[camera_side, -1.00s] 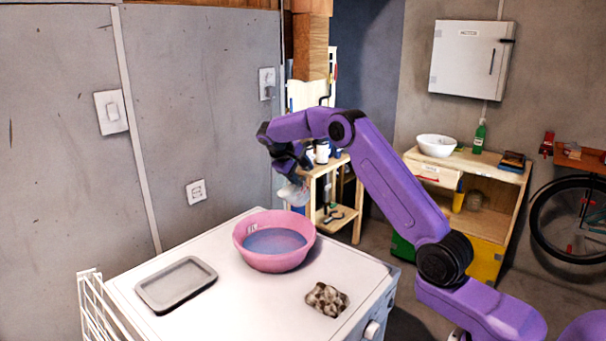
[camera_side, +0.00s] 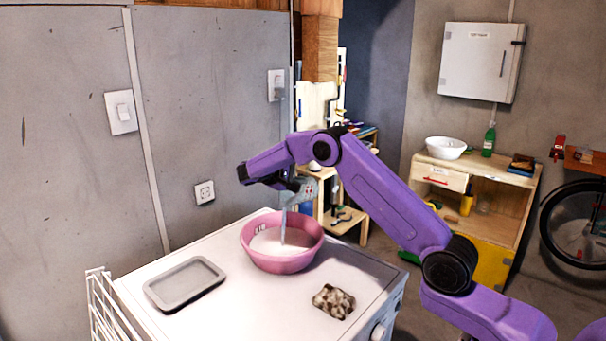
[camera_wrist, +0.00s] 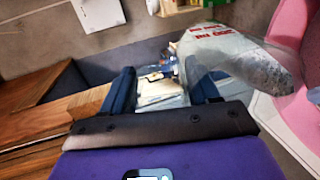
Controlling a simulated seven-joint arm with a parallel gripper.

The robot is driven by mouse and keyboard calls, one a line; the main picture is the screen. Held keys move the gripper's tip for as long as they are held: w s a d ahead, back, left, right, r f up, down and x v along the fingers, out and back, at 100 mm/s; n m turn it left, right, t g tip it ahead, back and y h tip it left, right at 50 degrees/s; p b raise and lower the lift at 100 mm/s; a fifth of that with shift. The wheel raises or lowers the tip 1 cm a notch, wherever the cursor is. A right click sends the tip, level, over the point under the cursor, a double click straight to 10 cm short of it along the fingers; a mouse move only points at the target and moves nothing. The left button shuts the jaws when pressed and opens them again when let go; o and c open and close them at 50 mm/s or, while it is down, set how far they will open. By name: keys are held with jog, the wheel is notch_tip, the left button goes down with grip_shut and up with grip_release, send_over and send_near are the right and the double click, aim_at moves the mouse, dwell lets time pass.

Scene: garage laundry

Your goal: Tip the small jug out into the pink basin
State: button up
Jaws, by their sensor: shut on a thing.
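The small jug (camera_side: 304,190) is whitish and tilted over the pink basin (camera_side: 270,263). A thin pale stream (camera_side: 284,225) runs from it down into the basin, which holds a whitish liquid (camera_side: 277,242). My gripper (camera_side: 288,183) is shut on the jug and holds it above the basin's rim. In the wrist view the jug (camera_wrist: 232,52) shows red lettering and lies steeply tipped, to the right of my gripper (camera_wrist: 162,78). The exact grip point is hard to make out. A pink part of the basin (camera_wrist: 296,28) shows at the right edge.
The basin stands on a white appliance top (camera_side: 235,305). A grey tray (camera_side: 185,284) lies to its left, and a brown-and-white lumpy thing (camera_side: 333,301) lies front right. A white wire rack (camera_side: 97,300) stands at the left edge. The wall is behind.

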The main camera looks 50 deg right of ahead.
jog(key=shift+a+r+h, duration=0.65)
jog(key=shift+r+h, duration=0.05)
jog(key=shift+r, duration=0.2)
jog(key=shift+a+h, duration=1.2)
jog(key=shift+h, duration=0.2)
jog(key=shift+a+r+h, duration=0.1)
jog(key=shift+a+h, duration=0.8)
jog(key=shift+r, duration=0.1)
jog(key=shift+r, duration=2.9)
